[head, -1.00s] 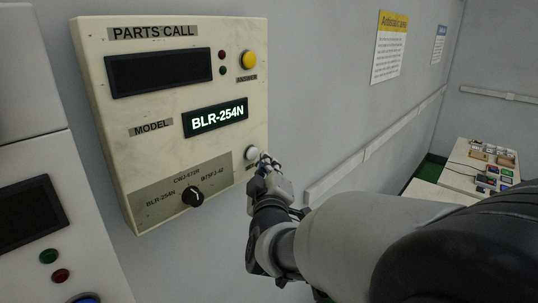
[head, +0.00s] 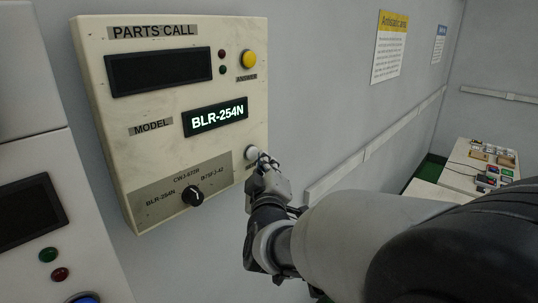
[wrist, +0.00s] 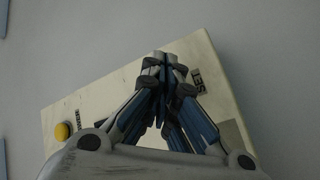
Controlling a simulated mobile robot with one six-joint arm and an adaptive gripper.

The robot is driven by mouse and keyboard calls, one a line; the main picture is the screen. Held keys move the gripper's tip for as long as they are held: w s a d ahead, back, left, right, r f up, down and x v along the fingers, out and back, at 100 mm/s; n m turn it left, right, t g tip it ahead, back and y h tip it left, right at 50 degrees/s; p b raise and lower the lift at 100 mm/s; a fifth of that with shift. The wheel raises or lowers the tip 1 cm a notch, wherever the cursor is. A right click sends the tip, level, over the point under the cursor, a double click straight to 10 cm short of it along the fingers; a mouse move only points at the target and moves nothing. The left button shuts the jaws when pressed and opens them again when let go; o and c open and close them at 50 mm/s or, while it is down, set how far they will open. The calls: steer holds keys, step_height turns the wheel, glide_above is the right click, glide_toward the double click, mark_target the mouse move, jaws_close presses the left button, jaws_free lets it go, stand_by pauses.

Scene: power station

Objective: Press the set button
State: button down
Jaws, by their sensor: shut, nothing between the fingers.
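The set button is a white round button (head: 251,153) at the lower right of a cream "PARTS CALL" panel (head: 170,90) on the wall. Its label is partly covered by my gripper (head: 264,161) in the head view. My gripper is shut and empty. Its fingertips are right at the button's lower right edge in the head view; I cannot tell whether they touch it. In the wrist view the closed fingertips (wrist: 161,58) point at the panel (wrist: 95,100), beside the "SET" label (wrist: 196,77), and the button is hidden behind them.
The panel also has a yellow answer button (head: 248,59), a lit "BLR-254N" display (head: 216,118) and a black rotary knob (head: 193,195). A wall rail (head: 375,150) runs to the right. A table (head: 455,180) with small parts stands at the far right.

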steer(key=shift+w+a, duration=0.4)
steer(key=shift+a, duration=0.15)
stand_by(0.9)
steer(key=shift+d, duration=0.15)
steer(key=shift+s+d+b, duration=0.45)
steer(key=shift+s+d, duration=0.05)
steer(key=shift+d, duration=0.05)
